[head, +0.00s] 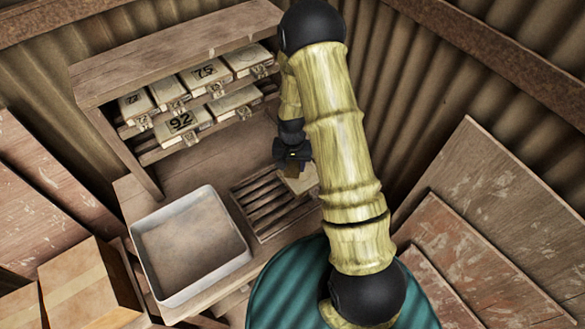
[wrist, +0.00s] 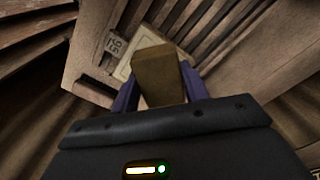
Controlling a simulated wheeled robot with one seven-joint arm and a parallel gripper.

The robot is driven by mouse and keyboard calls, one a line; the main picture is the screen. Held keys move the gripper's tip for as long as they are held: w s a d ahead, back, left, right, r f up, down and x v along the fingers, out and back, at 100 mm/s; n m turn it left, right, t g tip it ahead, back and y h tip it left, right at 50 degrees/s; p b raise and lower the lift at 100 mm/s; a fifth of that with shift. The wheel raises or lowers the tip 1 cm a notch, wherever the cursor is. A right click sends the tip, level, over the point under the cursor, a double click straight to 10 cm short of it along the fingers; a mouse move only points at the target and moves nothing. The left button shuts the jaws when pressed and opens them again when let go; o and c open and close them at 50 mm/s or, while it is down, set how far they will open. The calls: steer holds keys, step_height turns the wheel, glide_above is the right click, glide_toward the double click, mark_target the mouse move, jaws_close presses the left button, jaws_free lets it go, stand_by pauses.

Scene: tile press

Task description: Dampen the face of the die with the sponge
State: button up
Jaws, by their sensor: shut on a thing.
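My gripper (head: 292,158) is shut on a brown sponge (wrist: 160,78), a small block between the two purple fingers in the wrist view. In the head view the sponge (head: 291,172) shows only as a small dark patch under the gripper. Beyond it lies the cream die (wrist: 124,68), with a pale bordered face, partly covered by the sponge. In the head view the die (head: 304,181) sits just below and right of the gripper, partly hidden by my arm. I cannot tell whether sponge and die touch.
A slatted rack (head: 262,205) lies beside the die. A pale, shallow tray (head: 192,242) stands at the left of the bench. Shelves behind hold several numbered dies, among them 92 (head: 182,122) and 75 (head: 205,72). Boards (head: 470,262) lean at the right, and a cardboard box (head: 85,290) stands lower left.

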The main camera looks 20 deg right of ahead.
steer(key=shift+m, duration=0.4)
